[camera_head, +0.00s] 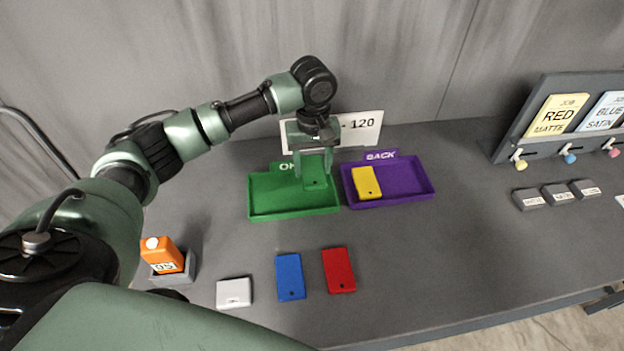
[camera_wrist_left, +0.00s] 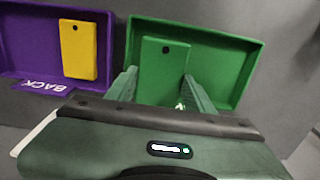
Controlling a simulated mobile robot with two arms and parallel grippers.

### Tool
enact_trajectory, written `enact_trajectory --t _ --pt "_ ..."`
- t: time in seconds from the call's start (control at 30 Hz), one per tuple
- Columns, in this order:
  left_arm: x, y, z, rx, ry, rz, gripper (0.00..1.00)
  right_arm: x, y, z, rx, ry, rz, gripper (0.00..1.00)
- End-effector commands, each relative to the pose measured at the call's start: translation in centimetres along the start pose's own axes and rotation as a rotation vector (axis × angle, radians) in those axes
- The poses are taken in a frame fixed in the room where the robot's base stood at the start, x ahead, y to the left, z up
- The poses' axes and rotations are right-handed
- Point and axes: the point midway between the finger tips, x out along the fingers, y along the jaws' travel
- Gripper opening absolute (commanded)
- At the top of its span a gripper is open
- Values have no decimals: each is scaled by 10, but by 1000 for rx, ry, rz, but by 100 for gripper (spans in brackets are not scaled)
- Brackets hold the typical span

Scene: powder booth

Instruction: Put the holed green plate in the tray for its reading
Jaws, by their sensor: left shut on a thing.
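My left gripper (camera_head: 314,172) is shut on the green plate (camera_head: 318,184), over the right part of the green tray (camera_head: 270,211). In the left wrist view the green plate (camera_wrist_left: 162,75) stands between the fingers, with a small dark hole near its end. I cannot tell whether it touches the tray floor. The tray's label is partly hidden by the arm and starts with an O. The purple tray (camera_head: 412,193), marked BACK, stands to the right with a yellow plate (camera_head: 366,182) in it. An orange gauge (camera_head: 162,255) sits in a grey holder; its digits are hard to read.
A white plate (camera_head: 234,293), a blue plate (camera_head: 290,277) and a red plate (camera_head: 339,270) lie at the front. A sign (camera_head: 362,127) ending in 120 stands behind the trays. A job card rack (camera_head: 560,110) and grey blocks (camera_head: 561,195) are at right. The table right of centre is clear.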

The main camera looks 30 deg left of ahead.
Motion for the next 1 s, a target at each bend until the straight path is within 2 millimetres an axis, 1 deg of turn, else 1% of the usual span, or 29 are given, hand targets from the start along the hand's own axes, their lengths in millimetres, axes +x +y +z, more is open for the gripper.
enact_trajectory --t 0.1,0.2,0.27,0.4,0.5,0.6,0.93,0.97,1.0 --pt "16 0 0 1 -1 1 3 -4 -11 -5 2 6 -13 61" --pt "24 1 0 2 -1 1 3 -5 -16 -8 2 10 -19 61" --pt "29 1 0 1 -1 1 3 -6 -17 -9 0 12 -20 61" --pt "51 1 1 0 -3 0 3 -10 -14 -10 -1 13 -17 61" --pt "62 1 1 1 -1 1 3 -11 -12 -9 -2 12 -14 61" --pt "66 1 0 1 1 1 3 -11 -10 -9 -3 12 -12 61" --pt "69 1 0 2 0 1 3 -13 -5 -8 -2 11 -7 61" --pt "70 1 0 2 0 1 61 -12 -5 -8 -2 11 -7 61" --pt "70 1 0 2 0 1 61 -12 -5 -8 -1 11 -7 61"
